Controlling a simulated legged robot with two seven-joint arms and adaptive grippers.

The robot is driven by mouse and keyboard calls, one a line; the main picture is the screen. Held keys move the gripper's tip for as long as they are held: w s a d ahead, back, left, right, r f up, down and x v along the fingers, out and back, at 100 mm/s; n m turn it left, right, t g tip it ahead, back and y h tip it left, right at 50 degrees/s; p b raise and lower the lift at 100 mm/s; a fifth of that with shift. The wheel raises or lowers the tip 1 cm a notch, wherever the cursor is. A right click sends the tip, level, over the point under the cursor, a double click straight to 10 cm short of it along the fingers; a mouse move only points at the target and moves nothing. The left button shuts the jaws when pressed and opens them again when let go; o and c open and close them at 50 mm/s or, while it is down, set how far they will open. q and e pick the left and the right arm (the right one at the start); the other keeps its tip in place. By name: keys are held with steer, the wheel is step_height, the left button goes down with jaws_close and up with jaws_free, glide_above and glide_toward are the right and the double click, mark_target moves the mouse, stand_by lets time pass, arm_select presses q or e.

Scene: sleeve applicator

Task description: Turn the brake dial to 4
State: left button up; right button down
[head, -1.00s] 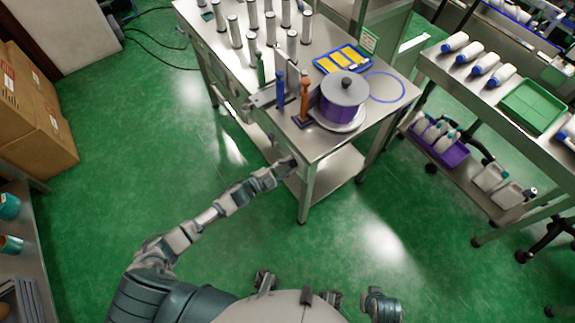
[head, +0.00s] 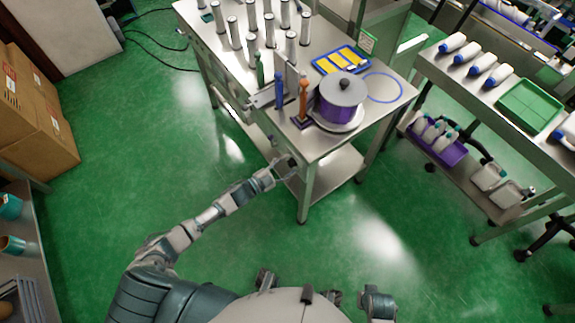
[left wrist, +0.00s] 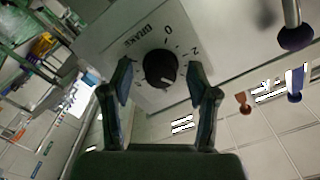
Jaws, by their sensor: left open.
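The brake dial (left wrist: 160,68) is a round black knob on a pale panel (left wrist: 112,28) in the left wrist view. The panel carries the word BRAKE and the marks 0 and 2; other marks are too small or covered to read. A small light mark shows on the knob. My left gripper (head: 287,167) is at the front side of the steel table in the head view. Its two fingers are open, one on each side of the dial in the left wrist view; I cannot tell whether they touch it. My right gripper is not clearly visible.
The steel table (head: 335,150) bears a purple spool (head: 337,108), a blue tray (head: 343,58), upright blue (head: 279,92) and orange (head: 304,97) handles and several white cylinders. A bench with white bottles and a green tray (head: 530,105) stands at right. Green floor is clear in front.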

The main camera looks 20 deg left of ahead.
arm_select(q)
steer(key=v, duration=1.1)
steer(key=shift+s+a, duration=0.25)
steer(key=shift+a, duration=0.05)
steer(key=shift+f, duration=0.1)
